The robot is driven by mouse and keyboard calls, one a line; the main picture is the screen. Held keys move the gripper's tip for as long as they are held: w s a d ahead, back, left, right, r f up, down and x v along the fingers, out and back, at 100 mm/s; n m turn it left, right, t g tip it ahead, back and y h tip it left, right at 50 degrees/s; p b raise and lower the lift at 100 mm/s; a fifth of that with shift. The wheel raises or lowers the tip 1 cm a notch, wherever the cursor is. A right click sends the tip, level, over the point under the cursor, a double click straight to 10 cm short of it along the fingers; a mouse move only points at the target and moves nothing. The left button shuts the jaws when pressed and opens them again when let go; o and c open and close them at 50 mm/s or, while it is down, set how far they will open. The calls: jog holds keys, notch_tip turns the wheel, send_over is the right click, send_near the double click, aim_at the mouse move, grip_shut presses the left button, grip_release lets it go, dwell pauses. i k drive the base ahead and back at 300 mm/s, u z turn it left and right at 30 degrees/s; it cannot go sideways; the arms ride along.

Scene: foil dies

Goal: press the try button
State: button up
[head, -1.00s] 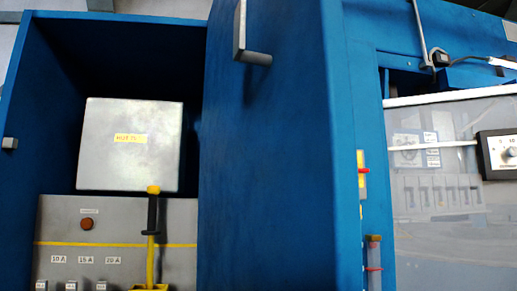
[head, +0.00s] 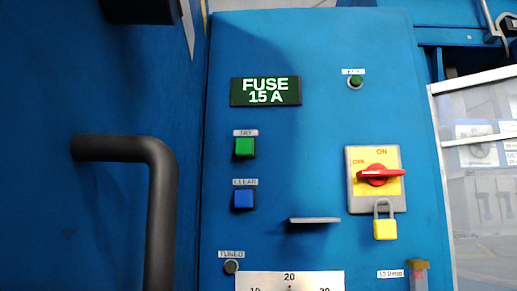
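The try button (head: 244,147) is a square green button under a small label reading TRY, on the blue panel in the middle of the head view. Nothing covers it. A square blue button (head: 244,199) labelled CLEAR is below it. Above it a dark green display (head: 266,91) reads FUSE 15 A. I cannot make out my gripper in the head view.
A red rotary switch (head: 379,175) on a yellow plate is at right, with a yellow padlock (head: 385,229) below. A grey ledge (head: 314,220) sticks out from the panel. A thick dark bent handle (head: 158,190) is at left. A numbered dial plate (head: 290,282) is at the bottom.

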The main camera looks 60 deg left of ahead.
aim_at(244, 146)
jog(key=z, duration=0.7)
jog(key=k, duration=0.1)
jog(key=u, duration=3.2)
jog(key=i, duration=0.55)
jog(key=u, duration=0.05)
